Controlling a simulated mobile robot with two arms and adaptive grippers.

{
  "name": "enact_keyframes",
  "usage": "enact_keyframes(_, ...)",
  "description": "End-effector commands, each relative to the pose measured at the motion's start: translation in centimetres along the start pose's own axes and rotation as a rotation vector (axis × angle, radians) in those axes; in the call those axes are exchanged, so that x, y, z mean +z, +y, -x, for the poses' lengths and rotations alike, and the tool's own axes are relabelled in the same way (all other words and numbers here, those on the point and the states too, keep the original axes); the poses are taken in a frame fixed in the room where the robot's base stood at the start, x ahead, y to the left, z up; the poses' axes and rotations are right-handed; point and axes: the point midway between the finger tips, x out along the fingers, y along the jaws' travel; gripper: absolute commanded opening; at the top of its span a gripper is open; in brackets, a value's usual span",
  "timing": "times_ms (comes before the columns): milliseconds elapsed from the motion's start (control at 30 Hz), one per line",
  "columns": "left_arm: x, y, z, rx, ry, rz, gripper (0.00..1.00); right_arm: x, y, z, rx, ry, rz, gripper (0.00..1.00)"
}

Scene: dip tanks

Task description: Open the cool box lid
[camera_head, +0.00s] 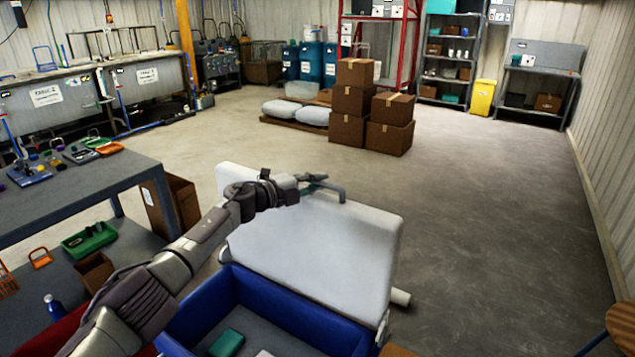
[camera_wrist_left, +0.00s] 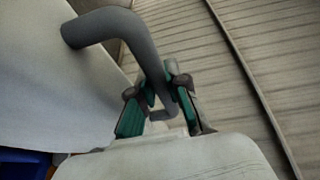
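The cool box (camera_head: 300,318) is blue and stands open at the bottom of the head view. Its white lid (camera_head: 315,245) is swung up and stands steeply at the box's far side. My left gripper (camera_head: 312,184) is at the lid's top edge, at the grey handle (camera_head: 338,193). In the left wrist view, the handle (camera_wrist_left: 112,22) curves out from the lid and passes between the green-padded fingers (camera_wrist_left: 158,98), which close around it. My right gripper is not in view.
A green item (camera_head: 227,343) lies inside the box. A grey workbench (camera_head: 75,190) with tools and a shelf below stands at left. Stacked cartons (camera_head: 352,103) stand on the floor behind the lid.

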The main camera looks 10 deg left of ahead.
Motion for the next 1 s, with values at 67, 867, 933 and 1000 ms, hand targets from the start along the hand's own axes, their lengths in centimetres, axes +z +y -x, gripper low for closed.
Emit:
enact_keyframes(67,-0.1,0.0,0.0,-0.001,0.002,0.003,0.23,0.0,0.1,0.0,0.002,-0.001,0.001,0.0)
enact_keyframes(867,0.1,0.2,4.2,0.002,-0.001,-0.003,0.41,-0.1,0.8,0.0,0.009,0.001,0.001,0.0)
enact_keyframes(933,0.1,0.2,5.5,0.003,0.0,-0.002,0.41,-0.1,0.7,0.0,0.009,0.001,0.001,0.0)
enact_keyframes(1000,0.0,0.2,6.8,0.003,0.0,-0.001,0.41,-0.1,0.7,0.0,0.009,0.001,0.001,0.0)
